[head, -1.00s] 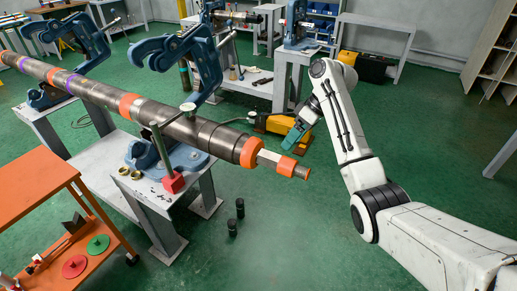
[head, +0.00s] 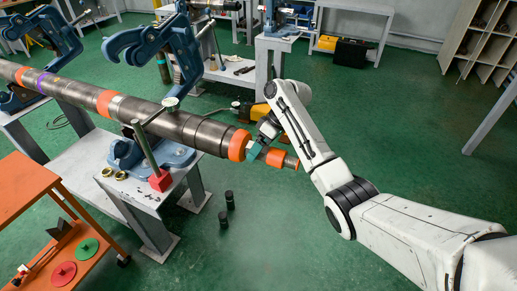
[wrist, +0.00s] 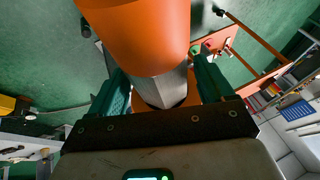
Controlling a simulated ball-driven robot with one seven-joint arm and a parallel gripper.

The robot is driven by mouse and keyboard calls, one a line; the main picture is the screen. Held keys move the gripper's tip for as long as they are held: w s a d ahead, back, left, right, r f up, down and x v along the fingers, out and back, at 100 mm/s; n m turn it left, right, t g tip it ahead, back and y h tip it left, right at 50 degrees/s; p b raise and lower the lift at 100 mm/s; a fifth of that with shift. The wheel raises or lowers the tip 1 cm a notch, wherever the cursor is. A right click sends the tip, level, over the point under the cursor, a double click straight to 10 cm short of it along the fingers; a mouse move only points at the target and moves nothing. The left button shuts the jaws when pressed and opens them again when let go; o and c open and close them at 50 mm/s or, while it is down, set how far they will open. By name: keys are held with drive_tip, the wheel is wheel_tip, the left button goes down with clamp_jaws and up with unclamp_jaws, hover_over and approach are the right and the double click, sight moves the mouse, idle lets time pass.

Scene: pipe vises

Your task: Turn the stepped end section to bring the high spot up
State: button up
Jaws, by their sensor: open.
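The long dark steel pipe (head: 150,113) lies across the vises. Its stepped end section has a large orange collar (head: 238,145), a narrower part and a smaller orange band (head: 276,157) near the tip. In the wrist view the large orange collar (wrist: 138,32) fills the top, with a grey flat-sided neck (wrist: 160,88) below it. My gripper (head: 259,143) is at the neck between collar and band. Its teal fingers (wrist: 165,82) stand open on either side of the neck, with part of the contact zone hidden. I cannot tell where the high spot is.
A blue vise (head: 160,45) with a red-ended handle (head: 160,182) holds the pipe on a grey stand. An orange cart (head: 30,200) stands at left. Green floor at right is clear.

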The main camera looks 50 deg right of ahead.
drive_tip(key=shift+a+f, duration=0.1)
drive_tip(key=shift+f, duration=0.1)
drive_tip(key=c, duration=1)
drive_tip(key=shift+o, duration=0.2)
